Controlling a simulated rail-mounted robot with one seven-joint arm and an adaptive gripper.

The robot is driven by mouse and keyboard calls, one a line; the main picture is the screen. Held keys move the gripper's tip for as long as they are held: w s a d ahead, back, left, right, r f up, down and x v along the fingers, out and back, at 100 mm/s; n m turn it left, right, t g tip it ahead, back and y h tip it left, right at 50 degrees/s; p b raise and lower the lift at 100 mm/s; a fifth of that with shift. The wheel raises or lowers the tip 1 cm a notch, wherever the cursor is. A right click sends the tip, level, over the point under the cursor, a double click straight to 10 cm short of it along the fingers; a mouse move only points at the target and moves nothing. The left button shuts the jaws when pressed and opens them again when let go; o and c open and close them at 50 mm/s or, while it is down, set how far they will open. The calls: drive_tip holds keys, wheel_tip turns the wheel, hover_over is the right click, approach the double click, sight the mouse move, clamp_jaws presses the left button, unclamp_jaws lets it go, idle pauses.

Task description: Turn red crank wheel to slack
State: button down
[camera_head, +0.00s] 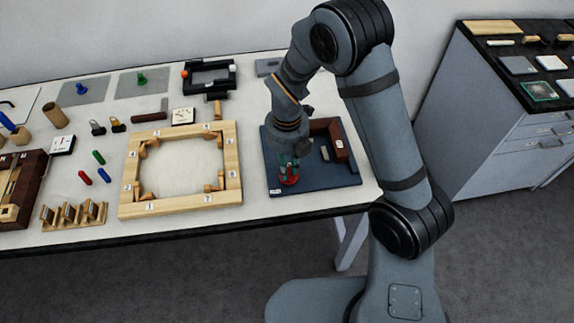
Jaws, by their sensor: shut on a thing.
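The red crank wheel (291,180) sits low at the front left of a dark blue board (330,182) near the table's right end. My gripper (288,167) points down over it, with its fingers around the top of the red part, and it is shut on it. The arm and fingers hide much of the crank wheel, so its turn angle cannot be read. A dark red-brown block (341,140) stands on the board to the right, with a small grey piece (325,153) beside it. A small white label (275,191) lies at the board's front left corner.
A wooden frame (180,208) with numbered labels lies left of the board. Behind are a black frame (209,76) and a dial gauge (183,116). Small coloured pegs lie farther left. A grey cabinet (500,120) stands right, across a gap.

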drive_tip(key=shift+n, duration=0.3)
drive_tip(key=c, duration=1.7)
unclamp_jaws()
drive_tip(key=shift+o, duration=0.2)
drive_tip(key=shift+r, duration=0.1)
wheel_tip(320, 180, up, 12)
drive_tip(key=shift+f, duration=0.2)
wheel_tip(320, 180, down, 12)
drive_tip(key=shift+r, duration=0.1)
